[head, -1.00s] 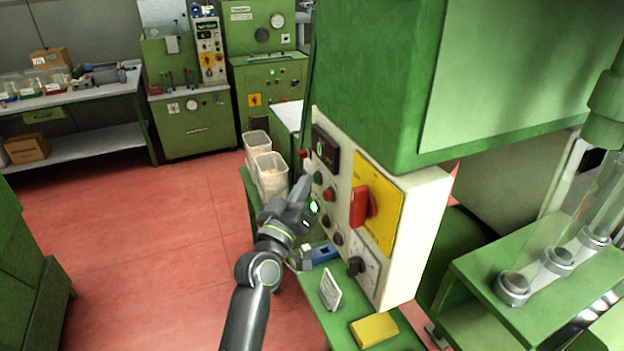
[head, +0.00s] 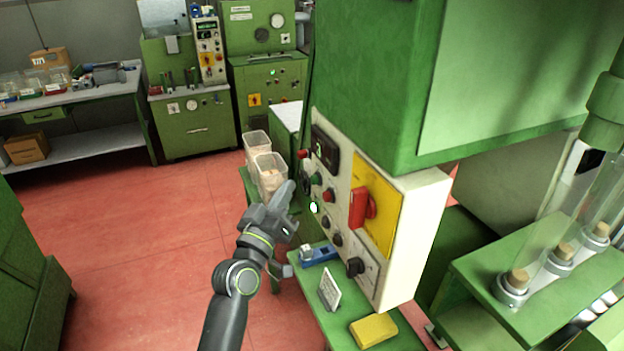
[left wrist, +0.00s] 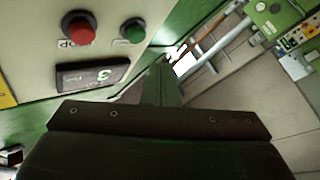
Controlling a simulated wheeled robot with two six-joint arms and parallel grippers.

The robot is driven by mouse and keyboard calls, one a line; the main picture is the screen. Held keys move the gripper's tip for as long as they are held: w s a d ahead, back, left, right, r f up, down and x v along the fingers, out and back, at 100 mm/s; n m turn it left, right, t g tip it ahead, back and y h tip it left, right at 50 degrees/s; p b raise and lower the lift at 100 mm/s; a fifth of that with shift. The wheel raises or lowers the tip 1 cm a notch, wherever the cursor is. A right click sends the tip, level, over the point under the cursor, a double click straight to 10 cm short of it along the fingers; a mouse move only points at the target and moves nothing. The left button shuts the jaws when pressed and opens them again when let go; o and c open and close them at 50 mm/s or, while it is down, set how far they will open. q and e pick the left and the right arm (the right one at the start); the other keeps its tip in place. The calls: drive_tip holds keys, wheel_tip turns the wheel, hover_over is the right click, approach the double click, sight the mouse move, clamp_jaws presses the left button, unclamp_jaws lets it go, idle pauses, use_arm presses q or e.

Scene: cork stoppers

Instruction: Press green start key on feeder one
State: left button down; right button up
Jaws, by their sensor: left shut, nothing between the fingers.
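The cream control panel (head: 395,235) on the green machine carries the green start key (head: 316,178), with a red button (head: 329,194) beside it. The green key (left wrist: 132,30) and red button (left wrist: 78,27) also show in the left wrist view. A dark display (head: 325,148) above them reads 3 in the left wrist view (left wrist: 90,75). My left gripper (head: 287,190) is shut and empty, just left of the panel and apart from the green key. No feeder number is readable. My right gripper is out of view.
A red switch (head: 362,207) on a yellow plate juts from the panel. Clear bins (head: 268,172) stand behind my gripper. Corks (head: 518,279) sit in the tube holders at right.

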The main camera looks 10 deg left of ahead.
use_arm(q)
drive_tip(key=shift+s+a, duration=0.4)
drive_tip(key=shift+a, duration=0.2)
drive_tip(key=shift+s+a, duration=0.4)
drive_tip(key=shift+a, duration=0.2)
drive_tip(key=s+a+f+g+y+b, duration=0.1)
drive_tip(key=a+f+g+y, duration=0.15)
drive_tip(key=f, duration=1.35)
drive_tip(key=s+a+f+g+y, duration=0.15)
drive_tip(key=f+g, duration=0.25)
drive_tip(key=f, duration=1.2)
drive_tip(key=s+a+f+g, duration=0.2)
drive_tip(key=s+f+g, duration=0.1)
drive_tip(key=s+f, duration=0.55)
drive_tip(key=s+a+f+g, duration=0.25)
drive_tip(key=s+f, duration=0.35)
drive_tip(key=f, duration=0.6)
drive_tip(key=s+a+f+g, duration=0.1)
drive_tip(key=s+f, duration=0.4)
drive_tip(key=s, duration=0.6)
drive_tip(key=s+a+f+m+g+y+b, duration=0.1)
drive_tip(key=s+f+g, duration=0.3)
drive_tip(key=s, duration=0.7)
drive_tip(key=s+a+f+m+g+b, duration=0.1)
drive_tip(key=s+f+g, duration=0.1)
drive_tip(key=s+f, duration=0.5)
drive_tip(key=s, duration=0.4)
drive_tip(key=shift+a+g+y, duration=0.25)
drive_tip(key=shift+g+y, duration=0.05)
drive_tip(key=shift+y, duration=0.1)
